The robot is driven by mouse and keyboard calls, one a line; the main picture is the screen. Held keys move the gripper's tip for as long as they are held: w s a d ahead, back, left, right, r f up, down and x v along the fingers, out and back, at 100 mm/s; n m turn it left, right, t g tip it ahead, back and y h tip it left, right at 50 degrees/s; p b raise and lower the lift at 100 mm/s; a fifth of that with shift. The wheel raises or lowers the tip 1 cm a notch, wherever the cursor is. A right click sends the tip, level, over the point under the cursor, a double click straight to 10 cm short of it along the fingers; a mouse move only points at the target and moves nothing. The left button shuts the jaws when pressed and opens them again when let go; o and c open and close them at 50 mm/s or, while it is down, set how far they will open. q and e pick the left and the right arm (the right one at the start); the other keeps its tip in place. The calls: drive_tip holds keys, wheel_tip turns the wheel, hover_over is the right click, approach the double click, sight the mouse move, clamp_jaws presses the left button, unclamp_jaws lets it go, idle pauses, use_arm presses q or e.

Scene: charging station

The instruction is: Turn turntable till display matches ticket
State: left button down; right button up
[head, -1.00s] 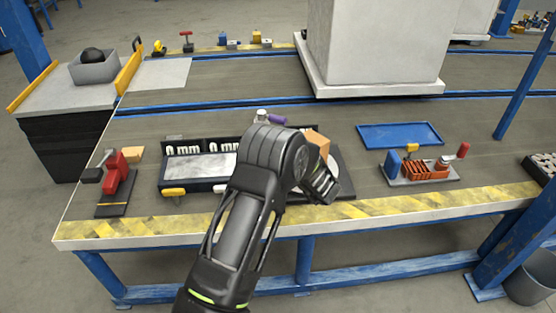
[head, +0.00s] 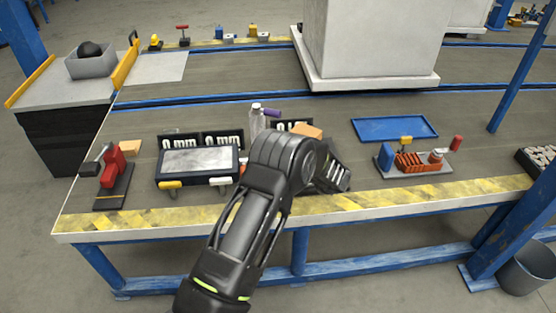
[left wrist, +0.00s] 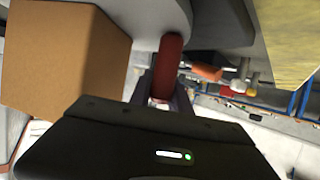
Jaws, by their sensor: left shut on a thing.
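My left gripper (head: 334,180) covers most of the turntable in the head view. In the left wrist view my left gripper (left wrist: 160,97) is shut on a red upright handle (left wrist: 170,58) at the edge of the pale grey turntable disc (left wrist: 118,12). A brown box (left wrist: 62,52) stands beside the handle at left; its top shows behind my arm in the head view (head: 308,131). Dark displays stand behind: the left one (head: 180,142) and the middle one (head: 222,141) seem to read 0 mm. A third display (head: 291,125) is partly hidden. I cannot make out a ticket. My right gripper is not in view.
A pale panel (head: 197,162) lies left of my arm. A bottle (head: 256,117) stands behind it. A red clamp (head: 110,170) is at the left, a blue tray (head: 394,129) and small fixture (head: 418,162) at right. A large white block (head: 370,45) stands behind.

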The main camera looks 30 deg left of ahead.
use_arm(q)
drive_tip(key=c, duration=1.2)
unclamp_jaws()
drive_tip(key=shift+d, duration=0.1)
drive_tip(key=v, duration=0.7)
drive_tip(key=shift+d+p, duration=0.25)
drive_tip(key=shift+p, duration=0.1)
drive_tip(key=shift+s+d+r, duration=0.1)
drive_tip(key=shift+s, duration=0.05)
